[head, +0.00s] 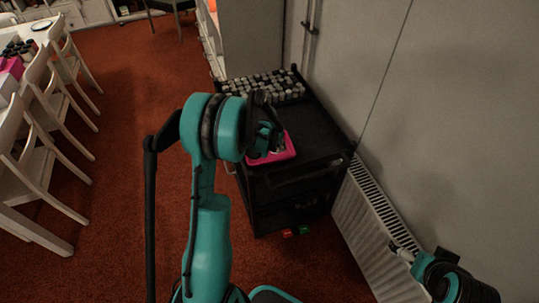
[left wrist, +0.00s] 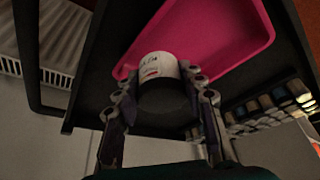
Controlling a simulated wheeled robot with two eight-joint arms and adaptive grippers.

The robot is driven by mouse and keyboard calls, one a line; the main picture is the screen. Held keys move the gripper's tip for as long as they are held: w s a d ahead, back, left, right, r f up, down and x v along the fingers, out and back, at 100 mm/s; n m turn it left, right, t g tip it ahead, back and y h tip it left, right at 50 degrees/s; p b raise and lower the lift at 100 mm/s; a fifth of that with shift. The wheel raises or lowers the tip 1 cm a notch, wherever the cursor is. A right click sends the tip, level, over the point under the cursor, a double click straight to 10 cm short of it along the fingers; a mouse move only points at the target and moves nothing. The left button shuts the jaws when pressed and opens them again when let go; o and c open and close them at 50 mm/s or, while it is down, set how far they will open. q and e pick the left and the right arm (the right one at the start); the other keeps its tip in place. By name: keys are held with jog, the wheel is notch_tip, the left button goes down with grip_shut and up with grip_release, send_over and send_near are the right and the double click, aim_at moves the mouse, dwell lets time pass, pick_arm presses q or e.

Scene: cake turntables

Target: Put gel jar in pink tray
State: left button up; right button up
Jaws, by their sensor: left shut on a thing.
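The gel jar (left wrist: 158,68), with a pale printed label and a dark end facing the camera, is between the fingers of my left gripper (left wrist: 162,92) in the left wrist view. My left gripper is shut on it. The pink tray (left wrist: 125,58) lies just beyond the jar, which overlaps its near edge in the picture; I cannot tell whether they touch. In the head view the pink tray (head: 288,153) is on the black cart, partly hidden by my left gripper (head: 276,139). My right gripper (head: 399,248) is at lower right, away from the cart; its fingers are unclear.
The black cart (head: 325,135) stands by the wall and a white radiator (head: 372,215). Several small jars (head: 265,86) fill its far end. Its top right of the tray is clear. Red and green items (head: 303,230) lie on the floor. White chairs (head: 40,160) stand left.

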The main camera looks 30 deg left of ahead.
pick_arm(q)
jog(key=shift+a+f, duration=0.4)
jog(key=shift+a, duration=0.25)
jog(key=shift+a+f, duration=0.4)
jog(key=shift+a, duration=0.2)
jog(key=shift+f+b, duration=1.15)
jog(key=shift+f, duration=0.85)
jog(key=shift+f, duration=0.1)
jog(key=o, duration=0.9)
